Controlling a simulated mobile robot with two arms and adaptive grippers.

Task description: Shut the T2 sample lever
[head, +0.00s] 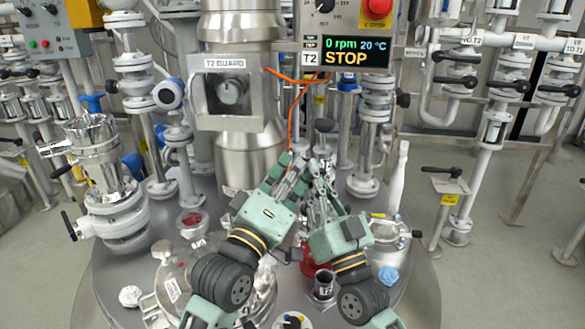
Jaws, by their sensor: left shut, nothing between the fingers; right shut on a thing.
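My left gripper (291,162) is shut and empty, its fingertips pointing up in front of the steel column. My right gripper (320,172) is close beside it on the right, shut on a small part that its own fingers hide. A black-topped fitting (324,126) shows just above the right fingertips. I cannot tell whether it belongs to the T2 sample lever, and no label for that lever is readable. The T2 display (346,53) above reads "0 rpm", "20 °C" and "STOP".
The T2 guard (225,64) stands up and left of the grippers. An orange cable (292,115) hangs behind them. A dark cup (324,284) and a red part are below the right gripper. Valves and pipes crowd the vessel lid (120,258). Floor at right is partly clear.

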